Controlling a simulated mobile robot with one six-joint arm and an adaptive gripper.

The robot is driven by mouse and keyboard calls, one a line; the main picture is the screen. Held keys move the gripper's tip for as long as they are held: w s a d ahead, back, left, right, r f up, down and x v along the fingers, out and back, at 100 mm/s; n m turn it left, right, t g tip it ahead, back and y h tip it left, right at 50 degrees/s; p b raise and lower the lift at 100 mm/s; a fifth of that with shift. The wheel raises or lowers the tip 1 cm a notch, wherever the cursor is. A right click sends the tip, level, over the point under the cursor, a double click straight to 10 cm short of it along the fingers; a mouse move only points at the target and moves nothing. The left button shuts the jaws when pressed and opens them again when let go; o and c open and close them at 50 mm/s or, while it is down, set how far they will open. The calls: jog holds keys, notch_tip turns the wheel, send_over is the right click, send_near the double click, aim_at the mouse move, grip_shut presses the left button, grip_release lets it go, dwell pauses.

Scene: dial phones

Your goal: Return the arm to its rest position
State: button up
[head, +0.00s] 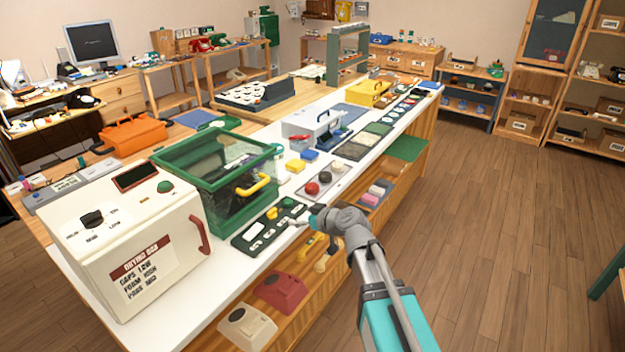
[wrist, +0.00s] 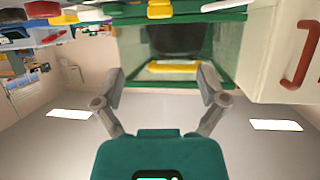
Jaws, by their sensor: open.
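My arm (head: 375,265) reaches in from the lower right in the head view, over the front edge of the white-topped counter. My gripper (head: 303,221) is at its end, near the dark green tray of small parts (head: 270,225). In the wrist view my gripper (wrist: 161,78) has its two grey fingers spread wide apart.
The white drying box (head: 130,240) and the green-framed glass box (head: 190,165) stand left of my gripper. Red (head: 280,291) and cream (head: 246,328) phone parts lie on the shelf below. A yellow box (head: 368,93) stands farther along the counter. The wooden floor (head: 500,220) at right is mostly clear.

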jog(key=s+d+m+g+h+p, duration=0.4)
jog(key=s+d, duration=0.4)
jog(key=d, duration=0.5)
jog(key=s+d+m+g+h+p, duration=0.4)
jog(key=s+d+m+h+p, duration=0.2)
jog(key=d, duration=0.8)
jog(key=shift+s+f+m+h+p, duration=0.3)
jog(key=shift+s+f+h, duration=0.1)
jog(key=shift+s, duration=0.6)
